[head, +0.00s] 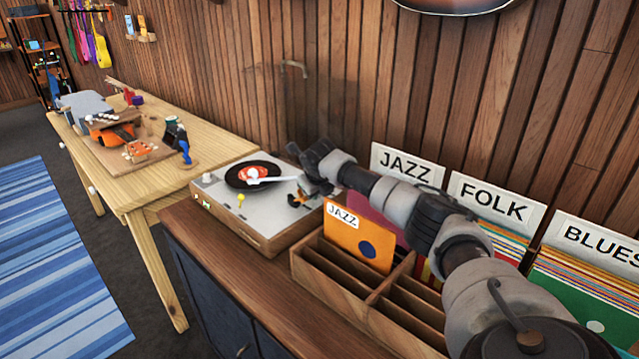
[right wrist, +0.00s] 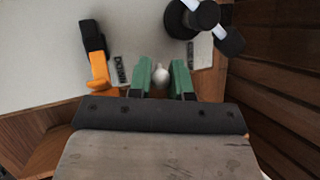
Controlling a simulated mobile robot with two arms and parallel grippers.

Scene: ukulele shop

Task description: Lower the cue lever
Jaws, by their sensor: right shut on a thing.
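The turntable (head: 262,215) sits on the wooden cabinet with a black record (head: 238,180) with a red label on it. The white tonearm (head: 272,179) reaches over the record; whether its tip touches is too small to tell. My right gripper (head: 306,188) is at the turntable's right end. In the right wrist view, its green fingers (right wrist: 161,75) are shut on a small white knob, which appears to be the cue lever (right wrist: 160,76). A plate lettered like "DOWN" (right wrist: 119,70) lies beside the fingers. My left gripper is out of view.
An orange-and-black part (right wrist: 97,65) stands left of the fingers, and a black-and-white tonearm part (right wrist: 205,18) is close on the right. A wooden record crate (head: 335,287) with an orange JAZZ sleeve (head: 352,245) stands beside the turntable. The panelled wall is close behind.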

